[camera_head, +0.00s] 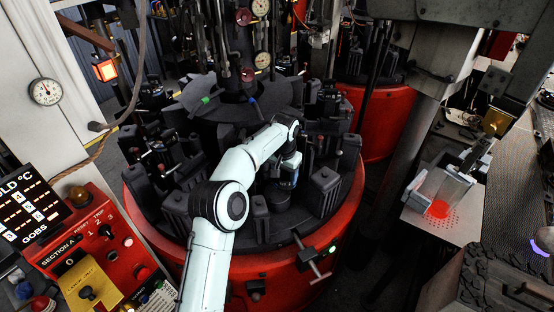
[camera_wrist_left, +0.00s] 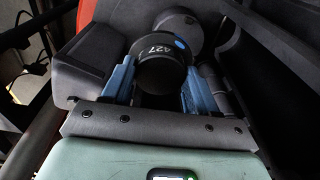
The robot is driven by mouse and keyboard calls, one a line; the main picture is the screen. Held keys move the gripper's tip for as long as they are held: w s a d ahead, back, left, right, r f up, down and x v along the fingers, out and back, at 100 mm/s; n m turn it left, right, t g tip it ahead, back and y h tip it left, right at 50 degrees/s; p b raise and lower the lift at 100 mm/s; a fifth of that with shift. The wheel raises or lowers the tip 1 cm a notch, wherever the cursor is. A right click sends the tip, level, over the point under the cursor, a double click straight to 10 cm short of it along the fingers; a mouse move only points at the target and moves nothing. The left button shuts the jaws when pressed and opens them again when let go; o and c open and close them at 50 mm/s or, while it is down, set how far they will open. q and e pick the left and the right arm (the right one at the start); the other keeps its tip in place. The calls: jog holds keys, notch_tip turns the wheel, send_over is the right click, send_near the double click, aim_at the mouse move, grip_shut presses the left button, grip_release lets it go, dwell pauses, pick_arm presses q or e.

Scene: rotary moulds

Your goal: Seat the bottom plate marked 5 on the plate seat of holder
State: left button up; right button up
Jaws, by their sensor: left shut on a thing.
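My left gripper (camera_head: 289,182) reaches down among the dark mould parts on the round red-sided machine. In the left wrist view its blue fingers (camera_wrist_left: 157,85) are shut around a dark round piece (camera_wrist_left: 160,73) with "427" in white and a light blue dot on its face. I cannot read a 5 on it. Behind it is a greyer round part (camera_wrist_left: 184,28); I cannot tell whether the two touch. Dark blocks of a holder (camera_wrist_left: 83,62) stand beside the fingers. The plate seat cannot be made out, and in the head view the arm hides much of this spot. My right gripper is not seen.
Several upright dark mould blocks (camera_head: 325,188) crowd the rotary table around my arm. A red rim (camera_head: 262,262) with a T-shaped handle (camera_head: 312,256) is in front. A red control panel (camera_head: 100,245) is at left.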

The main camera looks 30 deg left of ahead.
pick_arm(q)
jog(key=w+a+r, duration=0.2)
jog(key=a, duration=0.2)
jog(key=shift+f, duration=4.35)
jog(key=shift+s+f, duration=0.15)
jog(key=shift+f, duration=0.85)
jog(key=o, duration=1.4)
jog(key=shift+c, duration=0.2)
jog(key=shift+s+f, duration=0.1)
jog(key=shift+f, duration=0.05)
jog(key=r, duration=0.4)
jog(key=s+r, duration=0.1)
jog(key=r, duration=0.8)
jog(key=shift+s+r, duration=0.25)
jog(key=shift+s, duration=0.05)
